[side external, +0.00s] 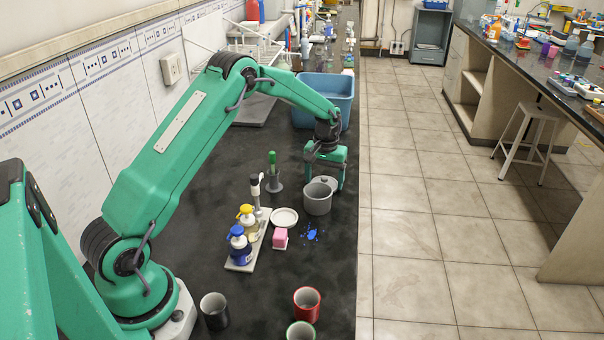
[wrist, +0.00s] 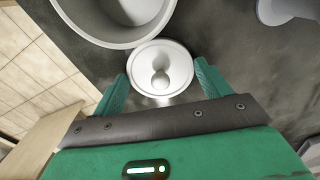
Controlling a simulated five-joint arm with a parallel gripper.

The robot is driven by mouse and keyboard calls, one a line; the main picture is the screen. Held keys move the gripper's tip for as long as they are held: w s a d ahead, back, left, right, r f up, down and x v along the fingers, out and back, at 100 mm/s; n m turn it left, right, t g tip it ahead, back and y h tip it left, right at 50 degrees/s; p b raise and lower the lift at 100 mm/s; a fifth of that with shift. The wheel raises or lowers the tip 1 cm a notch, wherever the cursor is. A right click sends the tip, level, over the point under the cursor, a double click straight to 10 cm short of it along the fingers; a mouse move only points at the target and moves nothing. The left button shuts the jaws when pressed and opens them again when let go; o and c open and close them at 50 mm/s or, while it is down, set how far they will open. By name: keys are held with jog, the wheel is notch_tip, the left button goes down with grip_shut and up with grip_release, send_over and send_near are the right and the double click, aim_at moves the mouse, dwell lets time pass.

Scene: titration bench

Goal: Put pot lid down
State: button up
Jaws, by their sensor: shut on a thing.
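The grey pot (side external: 317,203) stands open on the dark bench, and its rim and inside show at the top of the wrist view (wrist: 82,30). The round, pale grey pot lid (wrist: 161,62) with a knob is right beside the pot, between my fingers. In the side view the lid (side external: 329,183) shows just behind the pot. My gripper (wrist: 162,72) points down and is shut on the lid, with a finger on either side of it. I cannot tell whether the lid touches the bench.
A white dish (side external: 284,217), a pink block (side external: 280,240) and blue bits (side external: 312,235) lie in front of the pot. Pump bottles (side external: 240,243) stand on a tray. A green-handled brush (side external: 272,163) stands left; a blue bin (side external: 335,95) is behind. The bench edge is close at right.

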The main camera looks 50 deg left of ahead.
aim_at(324, 178)
jog(key=shift+f, duration=0.2)
jog(key=o, duration=1)
notch_tip(324, 178, up, 12)
jog(key=shift+r, duration=0.15)
dwell(0.8)
